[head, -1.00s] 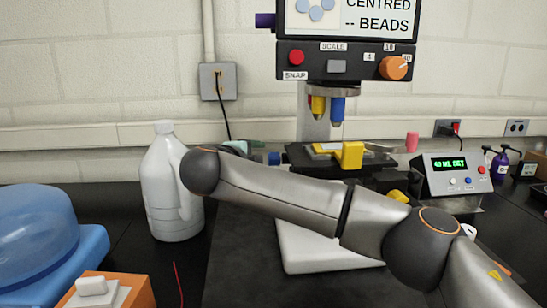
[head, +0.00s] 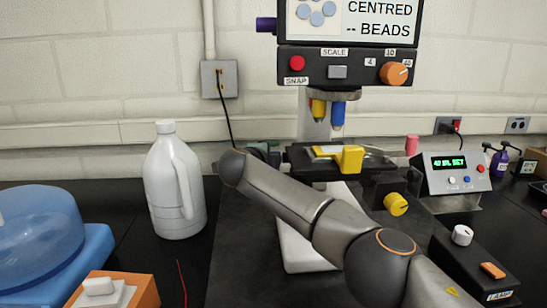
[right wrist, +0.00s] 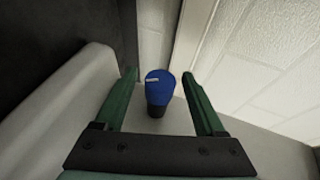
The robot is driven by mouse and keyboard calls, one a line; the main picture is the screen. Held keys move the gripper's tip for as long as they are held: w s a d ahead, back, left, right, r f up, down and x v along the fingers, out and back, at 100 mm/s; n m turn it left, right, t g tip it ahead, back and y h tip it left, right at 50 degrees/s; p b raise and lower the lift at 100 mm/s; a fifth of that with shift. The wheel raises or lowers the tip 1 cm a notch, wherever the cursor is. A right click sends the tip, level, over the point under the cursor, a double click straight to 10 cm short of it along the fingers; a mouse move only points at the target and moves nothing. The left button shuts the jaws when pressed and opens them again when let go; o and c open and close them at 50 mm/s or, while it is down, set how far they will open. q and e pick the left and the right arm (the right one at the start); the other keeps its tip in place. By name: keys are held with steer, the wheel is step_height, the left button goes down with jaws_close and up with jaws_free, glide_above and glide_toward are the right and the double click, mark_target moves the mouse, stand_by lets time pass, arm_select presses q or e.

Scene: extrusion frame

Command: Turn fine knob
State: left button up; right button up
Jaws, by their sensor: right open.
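A blue knob (right wrist: 158,88) on a black base shows in the right wrist view, between the two green fingers of my right gripper (right wrist: 160,75). The fingers are open, with a gap on each side of the knob. A small white mark is on the knob's top face. In the head view my right arm reaches across the front of the microscope to its left side, and its forearm hides the blue knob and most of the gripper. A yellow knob (head: 396,204) is on the microscope's right side. My left gripper is not in view.
The microscope's stage (head: 300,160) holds a yellow piece (head: 349,158). A white jug (head: 174,185) stands left of my arm. A black lamp box (head: 470,262) and a grey display box (head: 455,175) stand right. A blue container (head: 35,240) is at far left.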

jaws_close()
stand_by(0.7)
